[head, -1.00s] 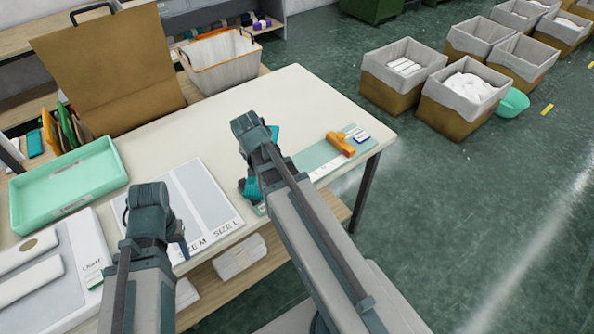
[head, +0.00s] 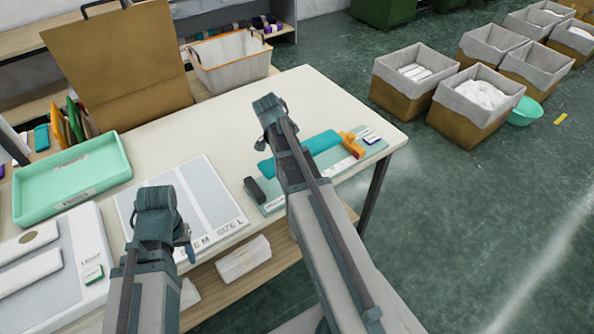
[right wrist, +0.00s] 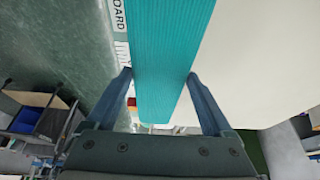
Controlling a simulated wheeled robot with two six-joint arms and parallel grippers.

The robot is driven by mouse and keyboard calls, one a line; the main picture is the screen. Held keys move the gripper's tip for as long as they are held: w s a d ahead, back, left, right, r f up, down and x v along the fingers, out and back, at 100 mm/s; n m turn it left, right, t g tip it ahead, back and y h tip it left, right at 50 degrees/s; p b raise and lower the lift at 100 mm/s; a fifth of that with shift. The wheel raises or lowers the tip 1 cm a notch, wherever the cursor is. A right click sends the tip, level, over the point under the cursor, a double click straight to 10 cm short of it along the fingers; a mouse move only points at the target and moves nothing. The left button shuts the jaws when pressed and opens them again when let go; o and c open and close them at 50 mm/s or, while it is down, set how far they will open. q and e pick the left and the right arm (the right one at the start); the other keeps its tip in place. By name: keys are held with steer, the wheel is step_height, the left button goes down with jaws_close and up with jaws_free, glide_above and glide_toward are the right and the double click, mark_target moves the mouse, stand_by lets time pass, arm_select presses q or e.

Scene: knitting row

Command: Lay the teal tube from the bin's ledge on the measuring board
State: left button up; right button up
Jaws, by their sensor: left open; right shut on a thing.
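The teal tube (head: 322,142) is long, flat-looking and ribbed. In the head view it runs lengthwise along the pale green measuring board (head: 330,171), over its far edge. My right arm hides its middle. In the right wrist view the tube (right wrist: 172,60) passes between the two fingers of my right gripper (right wrist: 158,78), which is shut on it. Part of the board's lettering (right wrist: 118,16) shows beside it. I cannot tell whether the tube touches the board. My left gripper (head: 168,236) is open and empty over the near edge of the size sheet.
An orange block (head: 353,145) and a dark block (head: 254,190) sit at opposite ends of the board. A mint tray (head: 72,186) and a white size sheet (head: 200,190) lie to the left. A lined basket (head: 232,60) stands behind the table. The table's far middle is clear.

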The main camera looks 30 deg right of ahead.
steer(key=shift+f+b, duration=3.1)
steer(key=shift+f, duration=0.6)
steer(key=shift+f, duration=0.15)
steer(key=o, duration=1.1)
steer(key=shift+p+v, duration=0.8)
steer(key=shift+v, duration=0.1)
steer(key=p+v, duration=0.9)
steer(key=v, duration=0.1)
steer(key=shift+r+p, duration=0.35)
